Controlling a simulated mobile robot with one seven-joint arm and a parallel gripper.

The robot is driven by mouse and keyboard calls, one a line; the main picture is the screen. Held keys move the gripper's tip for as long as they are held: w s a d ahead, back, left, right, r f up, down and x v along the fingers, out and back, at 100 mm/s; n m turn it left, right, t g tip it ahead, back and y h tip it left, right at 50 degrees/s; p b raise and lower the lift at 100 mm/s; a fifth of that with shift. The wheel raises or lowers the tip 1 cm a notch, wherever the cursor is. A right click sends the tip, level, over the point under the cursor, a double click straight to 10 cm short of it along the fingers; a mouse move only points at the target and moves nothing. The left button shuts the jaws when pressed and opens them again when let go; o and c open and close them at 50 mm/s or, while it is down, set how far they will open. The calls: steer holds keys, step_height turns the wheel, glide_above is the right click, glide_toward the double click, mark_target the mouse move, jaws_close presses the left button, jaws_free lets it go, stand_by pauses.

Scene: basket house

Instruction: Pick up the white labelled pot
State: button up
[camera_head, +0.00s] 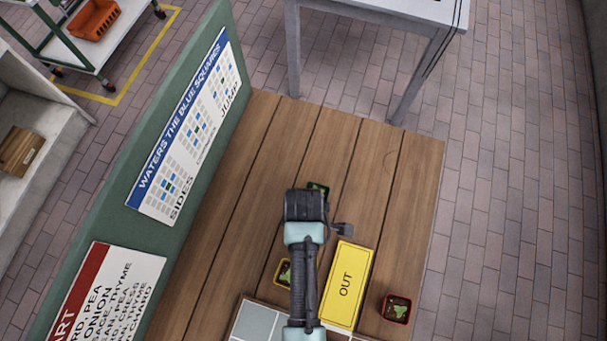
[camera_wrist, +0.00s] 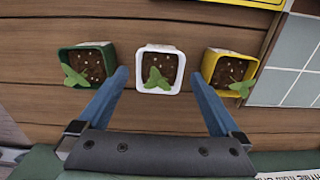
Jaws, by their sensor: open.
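The white pot (camera_wrist: 177,86) is square, with brown soil and a small green seedling, and stands upright on the wooden table in the wrist view. No writing on it can be made out. My gripper (camera_wrist: 160,77) is open, its two blue fingers pointing toward the pot from below, with the fingertips just outside its left and right sides. Nothing is held. A green pot (camera_wrist: 66,57) stands to the left and a yellow pot (camera_wrist: 208,65) to the right, each close to a fingertip. In the head view my arm hides the white pot and the fingers.
In the head view, the green pot (camera_head: 318,187) and yellow pot (camera_head: 281,272) show beside my arm. A green panel (camera_head: 105,225) borders the left side.

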steer(key=shift+f, duration=2)
steer(key=shift+w+r, duration=0.1)
jaws_close()
